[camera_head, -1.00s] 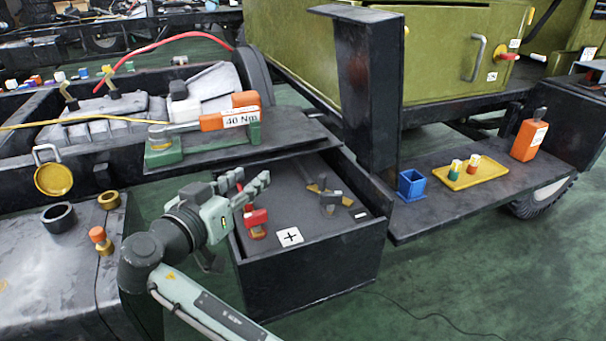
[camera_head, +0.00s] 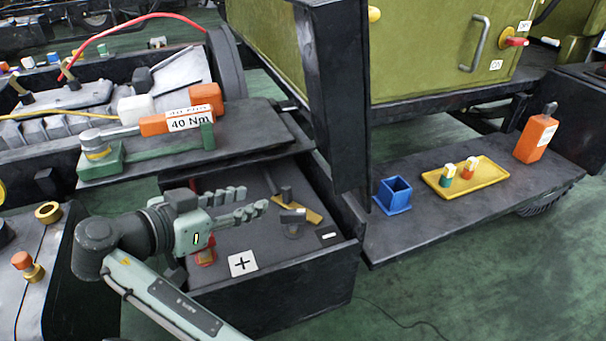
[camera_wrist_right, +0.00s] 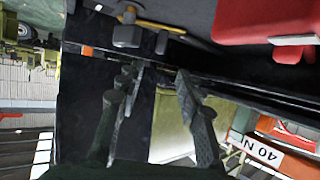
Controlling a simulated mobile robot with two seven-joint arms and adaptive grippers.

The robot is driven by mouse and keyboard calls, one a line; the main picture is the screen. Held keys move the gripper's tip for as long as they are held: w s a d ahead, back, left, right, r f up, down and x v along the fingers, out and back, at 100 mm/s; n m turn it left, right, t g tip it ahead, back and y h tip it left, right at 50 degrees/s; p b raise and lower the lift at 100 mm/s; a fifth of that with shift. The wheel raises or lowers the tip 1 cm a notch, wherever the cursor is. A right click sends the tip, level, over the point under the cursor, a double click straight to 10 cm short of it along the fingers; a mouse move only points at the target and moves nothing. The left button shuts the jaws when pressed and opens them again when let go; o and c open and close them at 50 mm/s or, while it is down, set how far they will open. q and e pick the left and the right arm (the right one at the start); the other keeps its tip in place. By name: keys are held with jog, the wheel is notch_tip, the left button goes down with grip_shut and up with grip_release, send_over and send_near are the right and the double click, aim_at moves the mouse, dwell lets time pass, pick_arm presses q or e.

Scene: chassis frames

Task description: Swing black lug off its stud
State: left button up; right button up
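The black lug (camera_head: 292,216) sits in the open box (camera_head: 285,275), with a brass-coloured strip (camera_head: 313,216) behind it; it also shows at the top of the right wrist view (camera_wrist_right: 127,36). Its stud cannot be made out clearly. My right gripper (camera_head: 252,198) is over the box, left of the black lug and apart from it. Its two fingers (camera_wrist_right: 158,76) are spread with nothing between them. The red lug (camera_head: 205,256) is mostly hidden behind my gripper; a large red part fills the top right of the wrist view. My left gripper is not in view.
A plus label (camera_head: 243,263) and a minus label (camera_head: 328,236) mark the box. A torque wrench (camera_head: 155,124) lies on the shelf behind. A dark upright post (camera_head: 338,100) stands right of the box. A blue holder (camera_head: 394,194) and yellow tray (camera_head: 484,172) stand on the side step.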

aim_at(285, 188)
jog(key=shift+w+d, duration=0.3)
jog(key=shift+w, duration=0.05)
jog(key=x, duration=1.1)
jog(key=shift+w+d+f, duration=0.1)
jog(key=shift+w, duration=0.1)
jog(key=shift+c, duration=0.3)
grip_shut()
